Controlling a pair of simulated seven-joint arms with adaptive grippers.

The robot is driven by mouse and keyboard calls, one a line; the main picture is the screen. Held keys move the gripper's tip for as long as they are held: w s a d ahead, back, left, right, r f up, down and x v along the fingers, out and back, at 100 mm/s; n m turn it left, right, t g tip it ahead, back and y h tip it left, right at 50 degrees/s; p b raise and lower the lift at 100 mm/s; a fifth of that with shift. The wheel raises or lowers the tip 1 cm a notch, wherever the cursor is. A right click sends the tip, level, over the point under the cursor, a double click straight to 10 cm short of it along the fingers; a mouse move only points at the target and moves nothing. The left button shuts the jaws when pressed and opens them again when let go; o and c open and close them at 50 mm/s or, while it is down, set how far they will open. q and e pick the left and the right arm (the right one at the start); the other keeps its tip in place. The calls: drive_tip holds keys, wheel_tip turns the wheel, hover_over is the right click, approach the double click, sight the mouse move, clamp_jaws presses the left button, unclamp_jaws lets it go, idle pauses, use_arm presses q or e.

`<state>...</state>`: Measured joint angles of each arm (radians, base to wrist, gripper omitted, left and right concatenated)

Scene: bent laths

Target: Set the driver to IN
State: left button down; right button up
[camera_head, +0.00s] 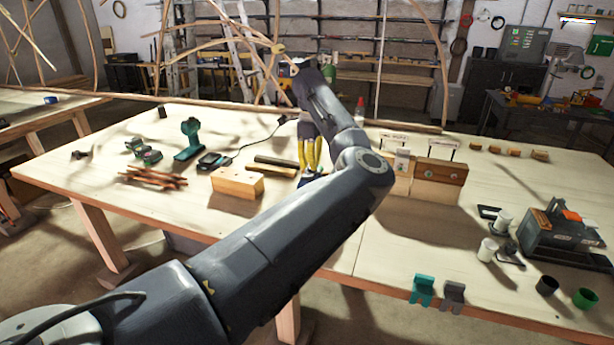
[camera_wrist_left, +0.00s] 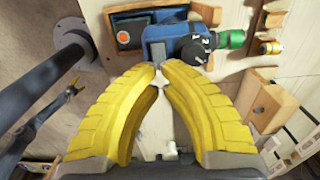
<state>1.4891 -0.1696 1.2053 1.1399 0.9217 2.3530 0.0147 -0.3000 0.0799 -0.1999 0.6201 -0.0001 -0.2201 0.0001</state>
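The driver (camera_wrist_left: 162,33) shows in the left wrist view as a blue body with a black numbered dial (camera_wrist_left: 196,48) and a green collar (camera_wrist_left: 232,39) to its right. My left gripper (camera_wrist_left: 161,68) has its yellow fingertips nearly together at the driver's near edge. A small grey piece (camera_wrist_left: 160,78) shows between or just under the tips; I cannot tell whether they touch it. In the head view my left gripper (camera_head: 310,158) points down over the table, and my arm hides most of the driver. No IN mark is readable.
A teal drill (camera_head: 189,140) and a charger with a cable (camera_head: 212,161) stand left of my gripper. A wooden block (camera_head: 237,183) is close by. A wooden stand (camera_head: 437,182) is to the right. White cups (camera_head: 488,250) and a grey machine (camera_head: 560,235) are farther right.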

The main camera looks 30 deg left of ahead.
sight(310, 176)
use_arm(q)
drive_tip(key=shift+f, duration=2.05)
idle(1.2)
drive_tip(key=shift+r, duration=3.55)
